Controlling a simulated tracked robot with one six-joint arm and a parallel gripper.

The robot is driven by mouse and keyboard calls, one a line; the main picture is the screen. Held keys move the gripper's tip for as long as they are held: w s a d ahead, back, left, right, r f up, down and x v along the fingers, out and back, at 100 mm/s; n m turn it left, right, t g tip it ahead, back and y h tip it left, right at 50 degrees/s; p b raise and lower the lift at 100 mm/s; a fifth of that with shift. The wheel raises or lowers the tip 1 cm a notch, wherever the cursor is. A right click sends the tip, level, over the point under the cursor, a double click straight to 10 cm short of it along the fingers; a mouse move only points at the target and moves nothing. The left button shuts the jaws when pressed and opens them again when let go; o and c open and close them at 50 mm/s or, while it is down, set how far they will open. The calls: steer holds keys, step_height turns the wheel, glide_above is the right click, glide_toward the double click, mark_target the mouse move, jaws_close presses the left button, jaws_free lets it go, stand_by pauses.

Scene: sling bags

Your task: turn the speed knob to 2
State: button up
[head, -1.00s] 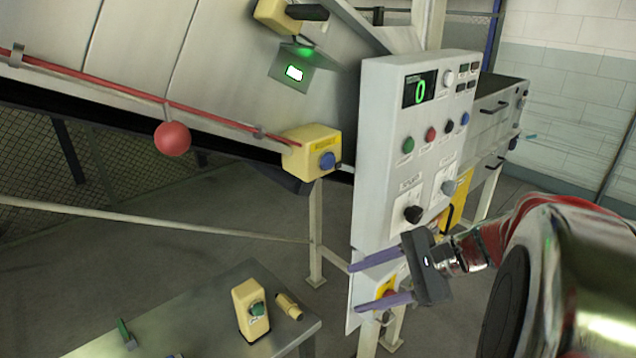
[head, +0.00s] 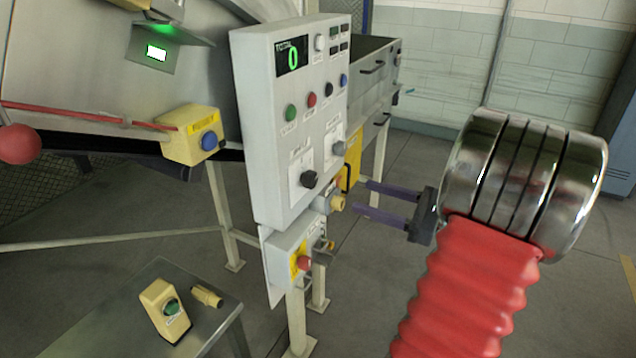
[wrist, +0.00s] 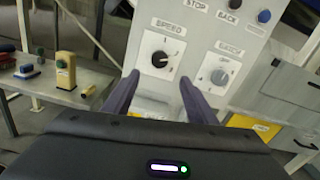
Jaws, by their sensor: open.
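The speed knob (head: 309,179) is a black round knob on a white plate low on the grey control panel (head: 262,140). In the wrist view the speed knob (wrist: 160,59) sits under the word SPEED, ahead of and between my fingertips. Its pointer and dial marks are too small to read surely. My gripper (head: 362,196) is open and empty, to the right of the knob in the head view and apart from it. Its two purple fingers also show in the wrist view (wrist: 158,78), pointing at the panel.
A grey knob (wrist: 218,77) sits right of the speed knob. Several coloured buttons and a green display (head: 292,57) reading 0 are above. A box with a red knob (head: 303,263) hangs below. A table (head: 130,318) with a yellow button box stands at lower left.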

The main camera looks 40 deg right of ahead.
mark_target(314, 182)
steer(key=x, duration=1.3)
steer(key=shift+w+a+f, duration=0.1)
steer(key=shift+w, duration=0.3)
steer(key=shift+c, duration=0.3)
steer(key=c, duration=1)
steer(key=shift+n, duration=0.7)
steer(key=o, duration=1.1)
steer(key=shift+c, duration=0.2)
